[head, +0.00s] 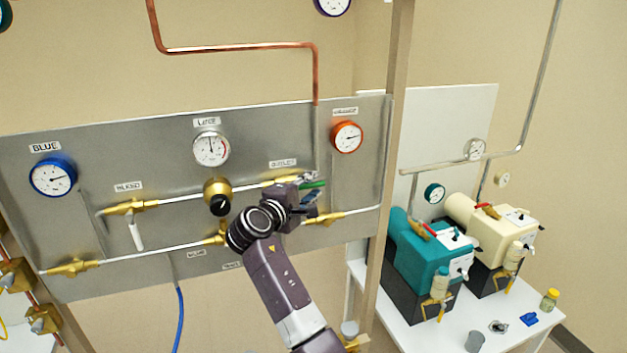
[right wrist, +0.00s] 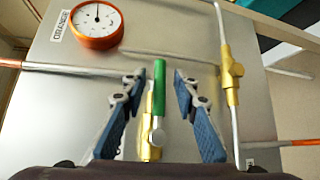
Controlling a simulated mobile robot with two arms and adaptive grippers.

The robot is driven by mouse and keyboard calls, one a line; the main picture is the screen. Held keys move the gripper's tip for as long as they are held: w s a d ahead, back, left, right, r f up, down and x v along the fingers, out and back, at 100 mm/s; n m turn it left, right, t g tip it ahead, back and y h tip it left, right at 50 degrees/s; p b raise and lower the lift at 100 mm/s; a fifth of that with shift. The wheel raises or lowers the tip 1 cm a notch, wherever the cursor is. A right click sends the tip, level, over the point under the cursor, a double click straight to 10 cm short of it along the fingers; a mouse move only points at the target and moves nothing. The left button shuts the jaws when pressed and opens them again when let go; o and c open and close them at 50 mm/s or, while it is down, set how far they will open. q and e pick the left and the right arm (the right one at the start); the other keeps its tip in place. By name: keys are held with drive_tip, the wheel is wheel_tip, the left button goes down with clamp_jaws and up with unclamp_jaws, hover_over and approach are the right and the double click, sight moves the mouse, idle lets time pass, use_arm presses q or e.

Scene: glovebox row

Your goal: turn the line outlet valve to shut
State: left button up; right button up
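The outlet valve has a brass body (head: 283,180) below a label that seems to read OUTLET, on the grey panel in the head view. Its green lever (head: 314,185) points right, roughly along the pipe. In the right wrist view the lever (right wrist: 159,92) stands upright in the picture, above the brass body (right wrist: 148,150). My right gripper (head: 308,198) is at this valve. Its blue-padded fingers (right wrist: 160,78) are open, one on each side of the lever, with visible gaps. The gripper partly hides the valve in the head view. My left gripper is not in view.
A white-handled valve (head: 134,228) and a black-knobbed regulator (head: 217,195) are left on the panel. The orange gauge (head: 346,137) is just above right; a brass valve (head: 322,218) is below. A wooden post (head: 386,190) stands right, before a bench with teal (head: 428,258) and cream machines (head: 493,240).

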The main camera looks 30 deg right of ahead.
drive_tip(key=shift+w+d, duration=0.2)
drive_tip(key=shift+d, duration=0.15)
drive_tip(key=shift+c, duration=0.7)
clamp_jaws()
drive_tip(key=shift+f, duration=0.1)
